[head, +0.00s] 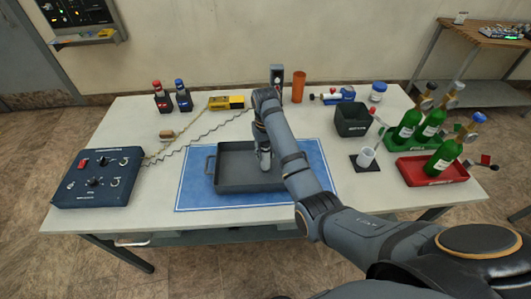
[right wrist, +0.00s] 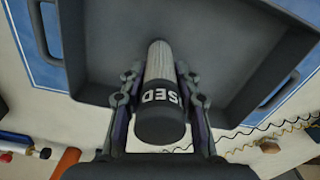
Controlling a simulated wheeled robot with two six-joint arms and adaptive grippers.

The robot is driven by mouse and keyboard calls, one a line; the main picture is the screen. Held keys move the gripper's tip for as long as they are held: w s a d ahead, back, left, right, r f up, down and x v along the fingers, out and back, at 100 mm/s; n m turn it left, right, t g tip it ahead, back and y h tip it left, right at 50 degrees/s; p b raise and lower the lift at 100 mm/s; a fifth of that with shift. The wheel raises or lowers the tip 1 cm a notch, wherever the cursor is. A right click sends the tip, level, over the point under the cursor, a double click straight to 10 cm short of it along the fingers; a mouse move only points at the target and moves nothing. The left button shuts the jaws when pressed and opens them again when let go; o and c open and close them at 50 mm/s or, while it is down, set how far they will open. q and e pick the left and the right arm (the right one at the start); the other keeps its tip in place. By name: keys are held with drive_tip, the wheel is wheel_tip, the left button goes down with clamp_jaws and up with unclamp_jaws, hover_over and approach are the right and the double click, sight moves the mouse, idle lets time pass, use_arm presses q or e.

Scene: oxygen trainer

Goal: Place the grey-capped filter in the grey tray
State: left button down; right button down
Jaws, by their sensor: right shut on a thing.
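The grey tray (head: 225,187) lies on a blue mat (head: 190,195) in the middle of the table. Its dark inside also shows in the right wrist view (right wrist: 225,75). My right gripper (head: 264,150) is over the tray, pointing down. In the right wrist view it (right wrist: 158,88) is shut on the grey-capped filter (right wrist: 160,118). The filter has a ribbed pale body and a dark grey cap with white letters, partly read as "SED". Its far end points towards the tray floor; I cannot tell whether it touches. In the head view the arm mostly hides the filter. My left gripper is not in view.
A black bin (head: 352,121), a white cup (head: 366,157) and green cylinders (head: 442,157) stand to the right. A blue control box (head: 97,177) sits at the left, with coiled wires running behind the tray. An orange cylinder (head: 298,87) stands at the back.

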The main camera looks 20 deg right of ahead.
sight(265, 145)
drive_tip(key=c, duration=1)
unclamp_jaws()
drive_tip(key=shift+f, duration=0.15)
drive_tip(key=shift+o, duration=0.2)
drive_tip(key=shift+r, duration=0.35)
wheel_tip(265, 145, up, 3)
drive_tip(key=shift+r, duration=0.15)
wheel_tip(265, 145, up, 8)
drive_tip(key=p, duration=0.8)
drive_tip(key=shift+r+p, duration=0.2)
drive_tip(key=shift+p, duration=0.1)
